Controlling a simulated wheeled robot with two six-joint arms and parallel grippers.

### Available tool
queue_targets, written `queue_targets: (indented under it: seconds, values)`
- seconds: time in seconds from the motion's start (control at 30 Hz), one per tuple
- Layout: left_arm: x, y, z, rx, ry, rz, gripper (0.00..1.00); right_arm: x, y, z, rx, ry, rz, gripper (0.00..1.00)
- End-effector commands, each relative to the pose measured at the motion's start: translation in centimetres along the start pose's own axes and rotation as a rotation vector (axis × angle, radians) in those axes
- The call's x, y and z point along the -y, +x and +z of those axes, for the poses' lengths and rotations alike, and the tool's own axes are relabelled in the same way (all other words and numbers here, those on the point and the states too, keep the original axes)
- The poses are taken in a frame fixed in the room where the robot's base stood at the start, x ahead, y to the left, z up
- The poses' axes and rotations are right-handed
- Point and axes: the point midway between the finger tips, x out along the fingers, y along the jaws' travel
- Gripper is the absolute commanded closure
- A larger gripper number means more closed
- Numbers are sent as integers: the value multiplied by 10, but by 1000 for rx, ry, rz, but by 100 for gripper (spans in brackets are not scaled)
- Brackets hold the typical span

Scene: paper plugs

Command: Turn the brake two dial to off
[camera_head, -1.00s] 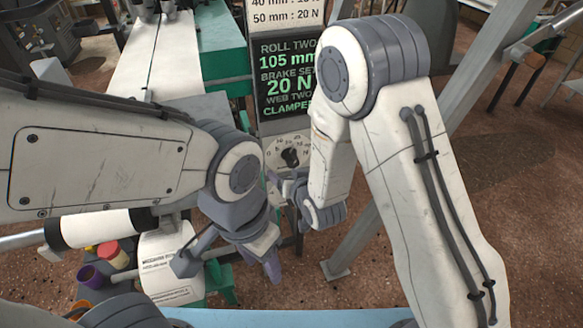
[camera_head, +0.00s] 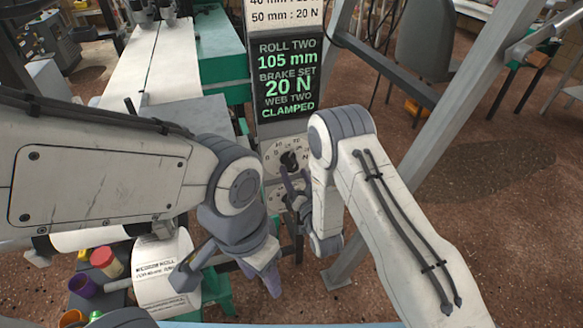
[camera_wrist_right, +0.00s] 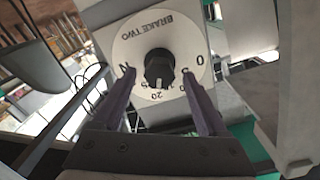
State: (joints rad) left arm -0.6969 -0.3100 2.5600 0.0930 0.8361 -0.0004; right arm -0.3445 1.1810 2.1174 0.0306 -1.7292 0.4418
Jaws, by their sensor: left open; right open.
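The brake two dial (camera_head: 289,160) is a black knob on a round white scale plate, on the grey post below the screen. In the right wrist view the dial knob (camera_wrist_right: 158,68) appears upside down under the words BRAKE TWO, its white mark facing the 20. My right gripper (camera_wrist_right: 159,78) is open, one finger to each side of the knob, apparently not touching it. In the head view the right gripper (camera_head: 296,180) is partly hidden by its own arm. My left gripper (camera_head: 268,278) hangs low, open, away from the dial.
The screen (camera_head: 285,78) reads roll two 105 mm, brake set 20 N, web two clamped. A second dial (camera_head: 277,192) below is partly hidden. A white paper roll (camera_head: 165,272) and coloured cups (camera_head: 104,258) stand lower left. A slanted grey beam (camera_head: 432,110) is on the right.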

Motion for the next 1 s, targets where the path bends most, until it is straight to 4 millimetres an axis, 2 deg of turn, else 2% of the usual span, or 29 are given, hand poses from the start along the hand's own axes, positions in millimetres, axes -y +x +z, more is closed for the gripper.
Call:
queue_targets:
  seconds: [0.1, 0.2, 0.57, 0.7, 0.77, 1.0]
  values:
    - [0, -1, 0, 0, 0, 0, 48, 0, 17, 0, -1, 0, 0, 24]
    - [0, -2, 0, 0, 0, 0, 48, 0, 26, 0, 0, -1, 0, 24]
    - [0, -2, 0, 0, 0, 0, 48, 0, 31, 1, 2, -1, 1, 24]
    - [0, -2, 0, 0, 0, 0, 48, 0, 31, 0, 2, -1, 1, 78]
    - [0, -2, 0, 0, 0, 0, 48, 0, 31, 0, 2, -1, 1, 100]
    - [0, -1, 0, 0, 0, 0, 48, 0, 31, 1, 1, -14, 1, 100]
